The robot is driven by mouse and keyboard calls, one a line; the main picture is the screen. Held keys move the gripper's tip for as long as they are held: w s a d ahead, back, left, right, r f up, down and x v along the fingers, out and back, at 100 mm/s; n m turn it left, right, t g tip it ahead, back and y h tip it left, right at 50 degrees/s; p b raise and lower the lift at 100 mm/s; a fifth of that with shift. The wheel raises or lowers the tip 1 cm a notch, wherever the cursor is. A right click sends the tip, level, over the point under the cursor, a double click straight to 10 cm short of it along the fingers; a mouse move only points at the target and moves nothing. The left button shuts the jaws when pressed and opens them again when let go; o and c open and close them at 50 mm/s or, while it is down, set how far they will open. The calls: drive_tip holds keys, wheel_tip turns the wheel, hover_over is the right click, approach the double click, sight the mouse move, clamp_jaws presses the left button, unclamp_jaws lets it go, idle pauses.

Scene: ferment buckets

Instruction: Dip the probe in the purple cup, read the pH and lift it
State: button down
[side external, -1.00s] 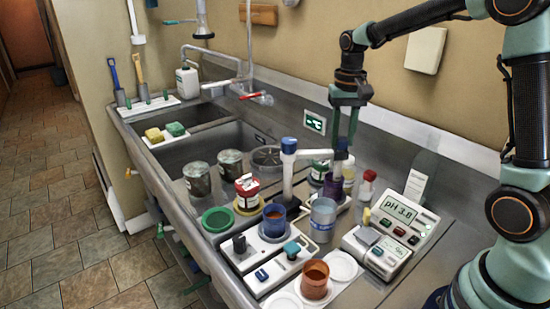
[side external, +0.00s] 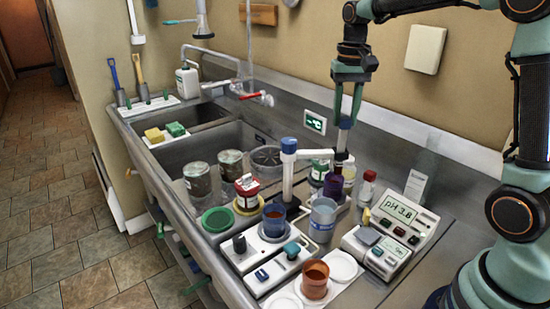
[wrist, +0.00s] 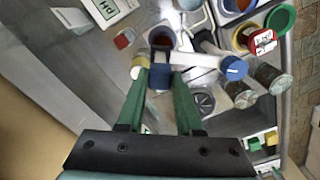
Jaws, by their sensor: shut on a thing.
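I cannot tell whether the probe's lower tip is clear of the cup. In the wrist view the green fingers (wrist: 160,75) close around the probe's blue part, and the dark purple cup (wrist: 161,37) lies just beyond. The pH meter (side external: 397,211) has a lit display that appears to read pH 3.8.
The white stand post with blue cap (side external: 289,172) stands left of the purple cup. A blue cup (side external: 274,219), a grey-blue cup (side external: 322,219) and an orange-brown cup (side external: 315,283) stand in front. A red-capped bottle (side external: 367,188) is to the right. Jars stand at left.

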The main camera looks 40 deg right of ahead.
drive_tip(key=shift+r, duration=0.4)
drive_tip(key=c, duration=0.6)
unclamp_jaws()
drive_tip(key=shift+o, duration=0.2)
drive_tip(key=shift+f, duration=0.1)
wheel_tip(320, 180, up, 12)
